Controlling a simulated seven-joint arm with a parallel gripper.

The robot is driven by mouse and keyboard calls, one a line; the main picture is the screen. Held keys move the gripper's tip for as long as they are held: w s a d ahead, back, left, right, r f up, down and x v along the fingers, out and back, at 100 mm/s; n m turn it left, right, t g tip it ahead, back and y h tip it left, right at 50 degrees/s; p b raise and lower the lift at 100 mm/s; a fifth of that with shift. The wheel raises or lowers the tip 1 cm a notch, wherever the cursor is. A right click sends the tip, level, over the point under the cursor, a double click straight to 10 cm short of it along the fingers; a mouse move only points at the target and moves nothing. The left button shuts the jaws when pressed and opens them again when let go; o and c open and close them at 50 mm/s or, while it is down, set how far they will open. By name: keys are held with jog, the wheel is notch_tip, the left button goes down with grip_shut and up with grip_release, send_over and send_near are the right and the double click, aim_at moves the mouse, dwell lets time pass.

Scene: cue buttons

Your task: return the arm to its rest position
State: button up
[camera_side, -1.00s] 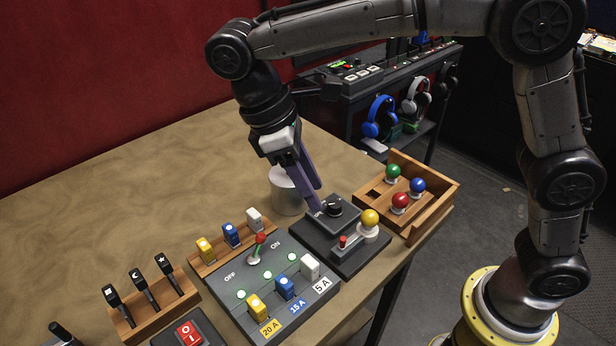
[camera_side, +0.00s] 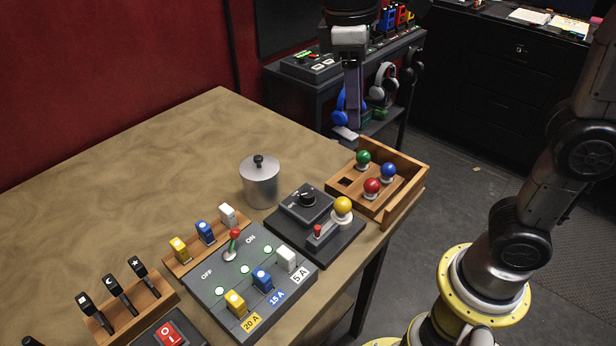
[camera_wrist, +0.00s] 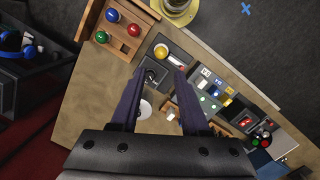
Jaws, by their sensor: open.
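My gripper (camera_side: 352,95) is raised at the top of the side view, above the back of the table near the wooden tray, and touches nothing there. In the wrist view my gripper (camera_wrist: 160,85) shows two purple fingers spread apart with nothing between them. Below it are the dark box with a black knob and yellow ball (camera_side: 342,205), and the wooden tray (camera_side: 412,200) with green, blue and red balls. The arm's upper links are partly out of the side view.
A lidded metal pot (camera_side: 261,185) stands on the table. The fuse panel (camera_side: 205,285) with its switch and several coloured fuses is in front. A rack of black handles (camera_side: 150,310) and a red switch (camera_side: 170,335) are at front left. Headphones hang on the shelf (camera_side: 290,75) behind.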

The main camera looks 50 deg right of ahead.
jog(key=s+d+f+m+t, duration=0.1)
jog(key=s+d+m+t, duration=0.2)
jog(key=s+d, duration=0.5)
jog(key=s+f+m+t+y, duration=0.1)
jog(key=s+f+m+t, duration=0.1)
jog(key=f, duration=0.5)
jog(key=shift+s+f+m+t, duration=0.2)
jog(key=shift+s+m+t, duration=0.2)
jog(key=shift+s+t, duration=0.35)
